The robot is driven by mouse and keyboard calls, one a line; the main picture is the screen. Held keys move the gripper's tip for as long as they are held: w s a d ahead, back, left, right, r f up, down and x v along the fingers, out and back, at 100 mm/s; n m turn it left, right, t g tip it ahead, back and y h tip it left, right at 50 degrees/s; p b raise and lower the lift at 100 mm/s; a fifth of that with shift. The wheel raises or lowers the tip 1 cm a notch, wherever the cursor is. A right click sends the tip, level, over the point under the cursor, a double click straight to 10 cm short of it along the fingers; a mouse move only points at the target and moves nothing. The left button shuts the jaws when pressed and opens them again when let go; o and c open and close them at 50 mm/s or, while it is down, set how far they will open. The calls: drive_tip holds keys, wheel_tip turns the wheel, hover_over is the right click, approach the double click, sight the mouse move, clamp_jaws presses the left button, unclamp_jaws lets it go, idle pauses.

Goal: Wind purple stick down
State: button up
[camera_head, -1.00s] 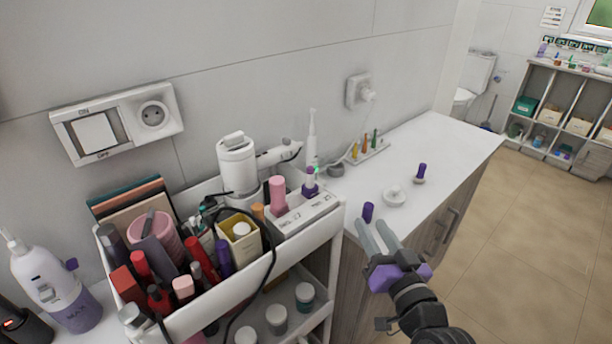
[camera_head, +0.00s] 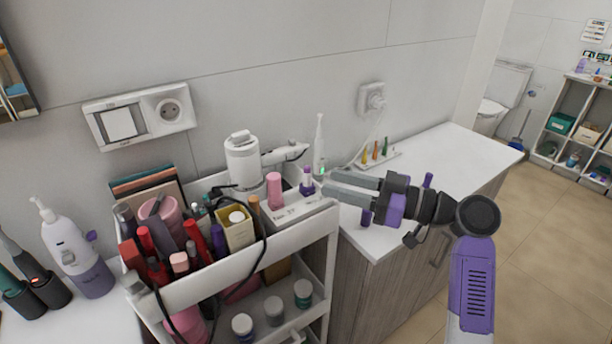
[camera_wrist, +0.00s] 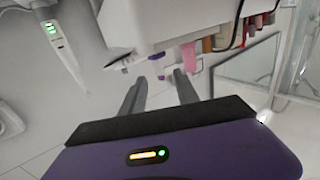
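A small purple stick (camera_head: 307,183) stands upright in the white holder (camera_head: 300,208) at the right end of the cart's top, beside a pink tube (camera_head: 274,190). My gripper (camera_head: 328,182) reaches in level from the right, its grey fingertips close to the purple stick. In the wrist view its two fingers (camera_wrist: 160,90) are apart with nothing held. The purple stick (camera_wrist: 164,74) shows just beyond the fingertips, with the pink tube (camera_wrist: 181,79) to its right. I cannot tell whether a fingertip touches the stick. The gripper hides part of the counter behind.
A white electric toothbrush (camera_head: 319,145) stands behind the holder. The cart's bin (camera_head: 250,258) is crowded with cosmetics and a black cable.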

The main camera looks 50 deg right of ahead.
sight(307, 172)
drive_tip(key=p+x, duration=0.1)
drive_tip(key=x, duration=0.6)
drive_tip(key=shift+w+p, duration=0.2)
drive_tip(key=shift+p, duration=0.2)
drive_tip(key=shift+f, duration=0.1)
clamp_jaws()
